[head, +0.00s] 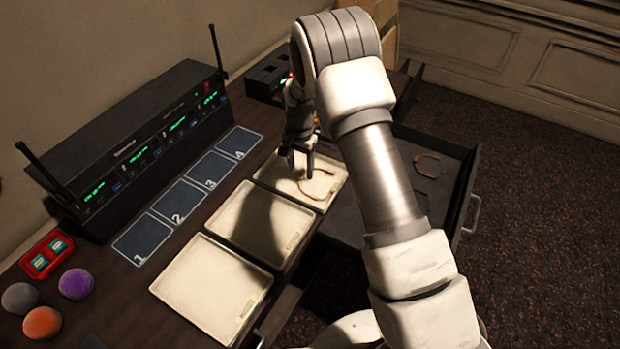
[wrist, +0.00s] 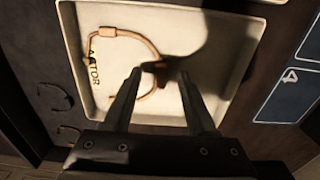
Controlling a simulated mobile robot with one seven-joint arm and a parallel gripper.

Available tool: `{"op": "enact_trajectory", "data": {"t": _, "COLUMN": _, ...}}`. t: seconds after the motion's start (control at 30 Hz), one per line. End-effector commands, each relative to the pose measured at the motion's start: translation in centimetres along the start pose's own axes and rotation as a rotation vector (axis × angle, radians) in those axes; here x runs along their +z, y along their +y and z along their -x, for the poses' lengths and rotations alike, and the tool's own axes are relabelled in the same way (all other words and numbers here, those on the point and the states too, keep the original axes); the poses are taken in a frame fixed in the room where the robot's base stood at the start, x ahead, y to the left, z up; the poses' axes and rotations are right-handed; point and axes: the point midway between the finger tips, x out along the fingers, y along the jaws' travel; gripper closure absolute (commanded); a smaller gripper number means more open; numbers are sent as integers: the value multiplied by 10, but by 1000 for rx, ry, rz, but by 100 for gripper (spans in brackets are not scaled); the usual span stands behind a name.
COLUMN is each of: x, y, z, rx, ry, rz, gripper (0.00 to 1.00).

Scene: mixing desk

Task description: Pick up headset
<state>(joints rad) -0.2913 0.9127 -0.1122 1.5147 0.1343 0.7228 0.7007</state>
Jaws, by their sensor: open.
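A thin tan headset (wrist: 130,35) lies on a cream tray (wrist: 222,30) lettered "ACTOR" in the wrist view. In the head view the headset (head: 331,187) is on the farthest of three trays (head: 275,177), partly hidden by my gripper. My gripper (head: 299,171) points down over that tray with its fingers apart. In the wrist view the fingertips (wrist: 160,76) appear on either side of the headset's curved part. I cannot tell whether they touch it or how high they are above it. Nothing is held.
Other headsets (head: 430,166) lie in an open dark drawer (head: 455,180) right of the trays. Two empty trays stand nearer. Numbered blue pads (head: 180,201) and a black receiver rack (head: 140,140) with antennas are at left. Coloured foam balls (head: 76,283) and a red case (head: 47,255) sit front left.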

Motion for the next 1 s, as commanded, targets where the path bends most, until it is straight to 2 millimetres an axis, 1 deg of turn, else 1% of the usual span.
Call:
{"op": "enact_trajectory", "data": {"t": 0.03, "x": 0, "y": 0, "z": -7, "rx": 0, "ry": 0, "rz": 0, "gripper": 43}}
{"op": "enact_trajectory", "data": {"t": 0.1, "x": 0, "y": 0, "z": -12, "rx": 0, "ry": -1, "rz": 0, "gripper": 43}}
{"op": "enact_trajectory", "data": {"t": 0.37, "x": 0, "y": 0, "z": -14, "rx": -1, "ry": 0, "rz": 0, "gripper": 43}}
{"op": "enact_trajectory", "data": {"t": 0.4, "x": 0, "y": 0, "z": -14, "rx": -1, "ry": 0, "rz": 0, "gripper": 50}}
{"op": "enact_trajectory", "data": {"t": 0.47, "x": 0, "y": 0, "z": -14, "rx": -1, "ry": 1, "rz": 0, "gripper": 60}}
{"op": "enact_trajectory", "data": {"t": 0.6, "x": 0, "y": 0, "z": -14, "rx": -1, "ry": 1, "rz": 1, "gripper": 86}}
{"op": "enact_trajectory", "data": {"t": 0.67, "x": 0, "y": 0, "z": -14, "rx": -1, "ry": 1, "rz": 1, "gripper": 96}}
{"op": "enact_trajectory", "data": {"t": 0.7, "x": 0, "y": 0, "z": -14, "rx": -1, "ry": 1, "rz": 1, "gripper": 100}}
{"op": "enact_trajectory", "data": {"t": 1.0, "x": 0, "y": -1, "z": -14, "rx": -1, "ry": 1, "rz": 1, "gripper": 100}}
